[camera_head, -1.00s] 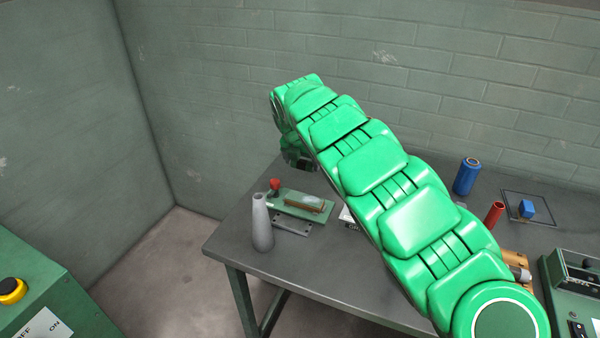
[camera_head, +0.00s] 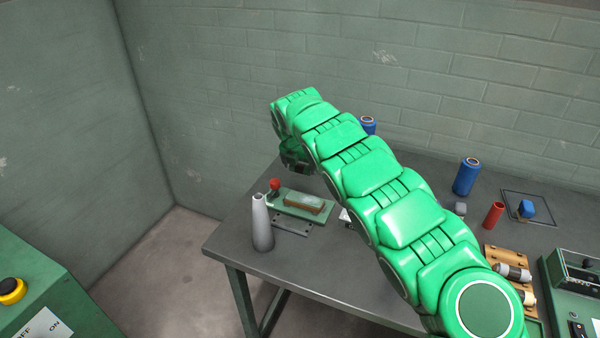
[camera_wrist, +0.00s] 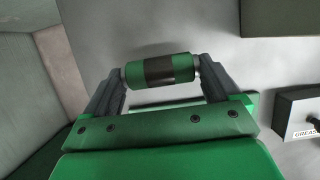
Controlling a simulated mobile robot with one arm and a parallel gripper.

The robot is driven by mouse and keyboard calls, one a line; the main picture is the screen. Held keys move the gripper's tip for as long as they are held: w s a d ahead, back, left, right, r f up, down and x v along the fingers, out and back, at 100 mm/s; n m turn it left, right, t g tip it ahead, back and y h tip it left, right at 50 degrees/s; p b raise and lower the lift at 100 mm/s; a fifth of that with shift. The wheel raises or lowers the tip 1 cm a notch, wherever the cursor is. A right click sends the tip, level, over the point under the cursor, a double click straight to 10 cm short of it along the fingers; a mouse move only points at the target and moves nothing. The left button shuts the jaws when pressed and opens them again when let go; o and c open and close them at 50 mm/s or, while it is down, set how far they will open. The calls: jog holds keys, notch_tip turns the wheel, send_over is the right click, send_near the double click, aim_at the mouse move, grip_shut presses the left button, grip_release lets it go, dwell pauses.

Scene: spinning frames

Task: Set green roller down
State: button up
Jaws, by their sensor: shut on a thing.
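The green roller (camera_wrist: 144,72), green at both ends with a dark band round its middle, shows in the wrist view. My gripper (camera_wrist: 162,72) is shut on it, one grey finger at each end. The roller lies crosswise between the fingertips. In the head view my gripper (camera_head: 296,158) is at the far left end of my green arm, near the table's back left part. The roller cannot be made out there. Whether it touches anything below cannot be told.
The grey table (camera_head: 310,275) holds a grey cone-shaped bottle (camera_head: 262,225), a green fixture (camera_head: 287,199) with a red knob (camera_head: 274,184), a blue cylinder (camera_head: 466,177), a red cylinder (camera_head: 494,215) and a blue block (camera_head: 526,208). A box marked GREASE (camera_wrist: 297,112) is right in the wrist view.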

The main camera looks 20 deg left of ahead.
aim_at(299, 168)
jog(key=shift+f, duration=1.65)
jog(key=shift+f, duration=0.1)
jog(key=o, duration=1)
jog(key=shift+c, duration=0.2)
jog(key=v, duration=1.2)
jog(key=shift+w, duration=0.1)
